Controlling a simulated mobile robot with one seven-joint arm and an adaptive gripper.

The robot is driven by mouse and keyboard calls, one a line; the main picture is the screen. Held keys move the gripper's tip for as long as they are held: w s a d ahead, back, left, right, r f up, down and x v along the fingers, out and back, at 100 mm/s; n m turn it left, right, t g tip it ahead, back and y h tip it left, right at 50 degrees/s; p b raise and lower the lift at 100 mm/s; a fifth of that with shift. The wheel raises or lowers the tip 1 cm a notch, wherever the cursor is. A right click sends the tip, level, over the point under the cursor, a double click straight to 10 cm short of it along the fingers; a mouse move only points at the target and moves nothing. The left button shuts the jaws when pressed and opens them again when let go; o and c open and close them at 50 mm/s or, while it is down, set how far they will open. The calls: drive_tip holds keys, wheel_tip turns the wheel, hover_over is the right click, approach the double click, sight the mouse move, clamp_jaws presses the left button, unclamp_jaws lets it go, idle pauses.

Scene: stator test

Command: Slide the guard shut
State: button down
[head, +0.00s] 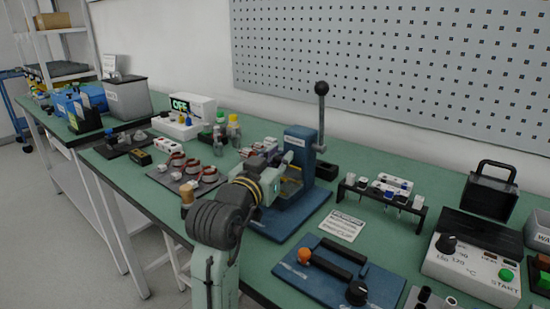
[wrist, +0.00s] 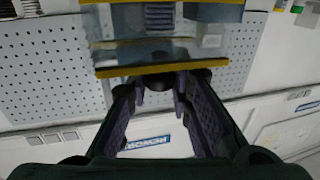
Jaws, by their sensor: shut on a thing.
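The blue press (head: 304,150), with a tall black-knobbed lever (head: 322,89), stands on a blue base plate at mid-bench. Its guard shows as a clear panel with yellow edge strips (wrist: 150,67) in the wrist view; in the head view a bit of yellow edging (head: 291,187) shows beside my gripper. My gripper (head: 275,163) is at the press's left front side. In the wrist view my gripper (wrist: 163,100) has its purple-padded fingers shut on a dark round knob (wrist: 160,84) at the guard's yellow edge. My arm hides much of the guard in the head view.
Copper-wound stators (head: 188,172) lie on a dark mat left of my arm, with bottles (head: 233,130) behind. A rack (head: 382,195) stands right of the press; a blue fixture (head: 338,272) lies in front. A white control box (head: 472,258) is at right.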

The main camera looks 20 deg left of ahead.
drive_tip(key=shift+d, duration=0.2)
drive_tip(key=c, duration=1.4)
unclamp_jaws()
drive_tip(key=shift+s, duration=0.1)
drive_tip(key=s, duration=0.4)
drive_tip(key=s+a, duration=0.1)
drive_tip(key=s, duration=0.6)
drive_tip(key=shift+s+a, duration=0.25)
drive_tip(key=shift+s, duration=0.15)
